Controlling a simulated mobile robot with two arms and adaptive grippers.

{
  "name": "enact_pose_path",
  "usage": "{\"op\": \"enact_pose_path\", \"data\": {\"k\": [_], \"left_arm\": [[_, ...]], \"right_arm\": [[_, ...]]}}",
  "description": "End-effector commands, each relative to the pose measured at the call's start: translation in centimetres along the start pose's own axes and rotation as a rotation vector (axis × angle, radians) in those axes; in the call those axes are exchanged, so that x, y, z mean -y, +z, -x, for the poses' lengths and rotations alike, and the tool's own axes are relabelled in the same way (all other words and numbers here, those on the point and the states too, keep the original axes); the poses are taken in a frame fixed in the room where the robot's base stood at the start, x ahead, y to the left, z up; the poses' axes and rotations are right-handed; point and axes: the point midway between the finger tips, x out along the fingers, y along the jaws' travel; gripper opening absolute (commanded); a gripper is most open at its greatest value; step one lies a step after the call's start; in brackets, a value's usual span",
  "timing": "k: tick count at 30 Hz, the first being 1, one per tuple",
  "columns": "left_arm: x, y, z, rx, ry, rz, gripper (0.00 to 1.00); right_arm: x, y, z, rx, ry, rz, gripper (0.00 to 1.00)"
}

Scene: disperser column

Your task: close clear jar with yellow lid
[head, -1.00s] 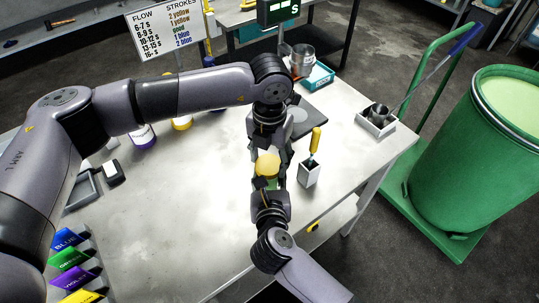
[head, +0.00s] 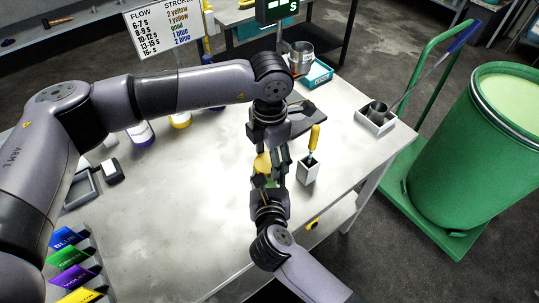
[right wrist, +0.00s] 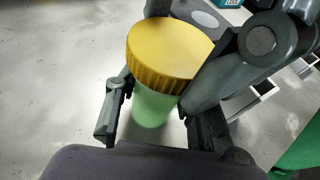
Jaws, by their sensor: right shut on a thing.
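The jar (right wrist: 152,106) stands upright with pale green contents showing through its clear wall. The yellow lid (right wrist: 170,50) sits on top of it; I cannot tell how tightly. In the head view the lid (head: 262,164) is partly hidden by my left gripper. My right gripper (right wrist: 155,122) is shut around the jar's body below the lid, a finger on each side. My left gripper (head: 279,165) points down at the lid's right side, close to or touching it. Its fingertips are partly hidden, so its opening is unclear.
A grey holder (head: 308,171) with a yellow-handled tool (head: 314,138) stands close right of the grippers. The table's (head: 180,210) left middle is clear.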

Motion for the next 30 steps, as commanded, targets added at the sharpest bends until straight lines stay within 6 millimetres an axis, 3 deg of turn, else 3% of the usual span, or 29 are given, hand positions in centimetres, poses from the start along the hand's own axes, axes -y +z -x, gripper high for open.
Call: {"op": "enact_pose_path", "data": {"k": [5, 14, 25, 30], "left_arm": [[0.0, 0.0, 0.0, 0.000, 0.000, 0.001, 0.72], [0.0, 0.0, 0.0, 0.000, 0.000, 0.001, 0.72], [0.0, 0.0, 4.0, 0.001, 0.002, 0.001, 0.72], [0.0, 0.0, 4.5, -0.001, 0.000, 0.002, 0.72]], "right_arm": [[0.0, -0.1, 0.0, -0.002, -0.001, 0.001, 0.00], [0.0, -0.1, 0.0, -0.002, 0.000, 0.001, 0.00], [0.0, -0.1, 0.0, -0.002, 0.000, 0.000, 0.00], [0.0, -0.1, 0.0, -0.002, 0.000, 0.000, 0.00]]}}
